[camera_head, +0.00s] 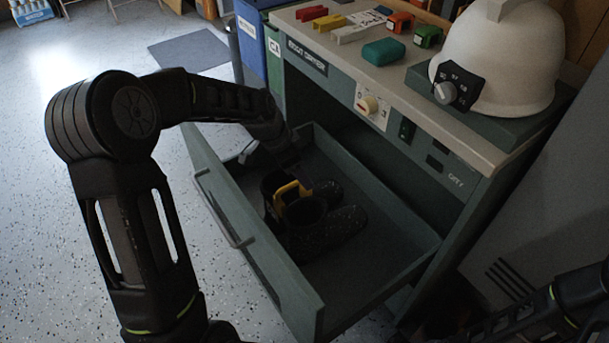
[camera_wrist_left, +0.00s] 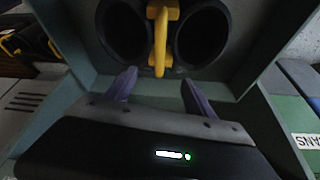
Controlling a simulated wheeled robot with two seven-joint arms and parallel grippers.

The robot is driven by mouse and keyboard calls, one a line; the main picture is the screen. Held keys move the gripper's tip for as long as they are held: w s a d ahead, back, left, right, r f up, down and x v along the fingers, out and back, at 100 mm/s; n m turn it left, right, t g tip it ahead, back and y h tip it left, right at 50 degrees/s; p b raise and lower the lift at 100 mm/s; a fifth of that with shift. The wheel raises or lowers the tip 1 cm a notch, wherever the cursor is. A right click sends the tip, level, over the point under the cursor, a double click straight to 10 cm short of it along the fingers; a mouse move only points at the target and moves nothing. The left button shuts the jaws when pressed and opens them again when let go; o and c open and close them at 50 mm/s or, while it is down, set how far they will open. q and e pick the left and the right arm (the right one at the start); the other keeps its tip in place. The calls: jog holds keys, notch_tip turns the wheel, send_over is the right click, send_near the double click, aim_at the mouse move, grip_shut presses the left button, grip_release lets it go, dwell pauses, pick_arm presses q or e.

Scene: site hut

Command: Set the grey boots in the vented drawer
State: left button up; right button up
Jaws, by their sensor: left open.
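The pair of dark grey boots (camera_head: 333,228) stands upright inside the pulled-out drawer (camera_head: 402,258), toes pointing right. A yellow clip (camera_head: 291,190) joins their tops. In the left wrist view the two round boot openings (camera_wrist_left: 201,38) show with the clip (camera_wrist_left: 160,40) between them. My left gripper (camera_head: 285,152) is at the drawer's back-left end, beside the boots. Its two fingers (camera_wrist_left: 157,88) are spread and empty, apart from the clip. Vents in the drawer floor cannot be made out. My right arm shows at the lower right, its gripper out of view.
The green cabinet's top (camera_head: 450,90) holds several coloured blocks and a white helmet (camera_head: 503,55). A blue bin (camera_head: 249,45) stands beyond the cabinet. A grey locker-like panel (camera_head: 540,215) is at the right. The speckled floor left of the drawer is clear.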

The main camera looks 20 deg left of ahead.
pick_arm(q)
jog(key=v, duration=0.7)
jog(key=shift+r+p, duration=0.25)
jog(key=shift+p, duration=0.2)
jog(key=shift+s, duration=0.1)
jog(key=shift+c, duration=0.4)
dwell(0.5)
